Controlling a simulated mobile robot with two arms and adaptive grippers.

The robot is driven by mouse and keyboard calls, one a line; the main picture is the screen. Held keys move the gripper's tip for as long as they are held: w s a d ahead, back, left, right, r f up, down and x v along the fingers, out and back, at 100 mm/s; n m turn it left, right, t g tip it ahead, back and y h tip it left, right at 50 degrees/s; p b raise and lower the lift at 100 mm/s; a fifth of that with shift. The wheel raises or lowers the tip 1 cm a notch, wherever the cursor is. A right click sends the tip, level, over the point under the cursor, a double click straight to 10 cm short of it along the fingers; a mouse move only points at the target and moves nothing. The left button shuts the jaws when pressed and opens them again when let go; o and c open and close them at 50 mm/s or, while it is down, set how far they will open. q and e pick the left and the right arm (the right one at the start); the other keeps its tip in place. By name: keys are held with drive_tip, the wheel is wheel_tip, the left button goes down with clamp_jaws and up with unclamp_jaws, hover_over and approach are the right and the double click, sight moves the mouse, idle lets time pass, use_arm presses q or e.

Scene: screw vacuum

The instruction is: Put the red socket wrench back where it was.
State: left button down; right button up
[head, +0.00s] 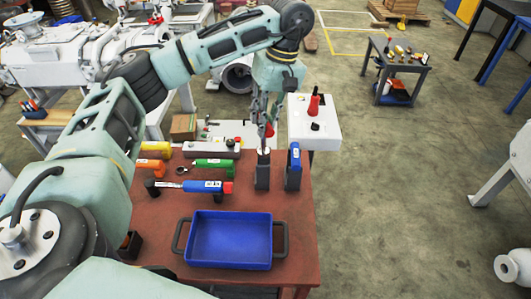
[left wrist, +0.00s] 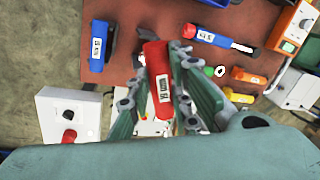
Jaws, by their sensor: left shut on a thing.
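The red socket wrench (left wrist: 157,80) is between the fingers of my left gripper (left wrist: 158,105), with its labelled red handle showing in the left wrist view. In the head view my left gripper (head: 267,112) points down and is shut on the wrench, of which only a little red (head: 269,130) shows. It is right over a dark upright holder (head: 262,176) on the red-brown table. I cannot tell whether the wrench's lower end is inside the holder. My right gripper is not in view.
A blue-handled tool (head: 294,160) stands in a second holder close on the right. Blue (head: 203,187), green (head: 213,163) and orange (head: 154,150) tools lie on the left. An empty blue tray (head: 230,238) is in front. A white box (head: 320,135) stands behind.

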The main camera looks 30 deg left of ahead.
use_arm(q)
hover_over(266, 149)
wheel_tip(266, 149, down, 4)
drive_tip(key=shift+s+a+f, duration=0.1)
drive_tip(key=shift+f, duration=0.1)
wheel_tip(266, 149, down, 3)
drive_tip(key=shift+r+p, duration=0.15)
drive_tip(key=shift+p, duration=0.25)
drive_tip(key=shift+f, duration=0.3)
wheel_tip(266, 149, down, 3)
drive_tip(key=shift+f+p, duration=0.1)
drive_tip(key=shift+p, duration=0.5)
drive_tip(key=shift+f, duration=0.1)
drive_tip(key=shift+f+b, duration=0.45)
drive_tip(key=shift+b, duration=0.05)
drive_tip(key=c, duration=1.6)
unclamp_jaws()
drive_tip(key=shift+r, duration=0.1)
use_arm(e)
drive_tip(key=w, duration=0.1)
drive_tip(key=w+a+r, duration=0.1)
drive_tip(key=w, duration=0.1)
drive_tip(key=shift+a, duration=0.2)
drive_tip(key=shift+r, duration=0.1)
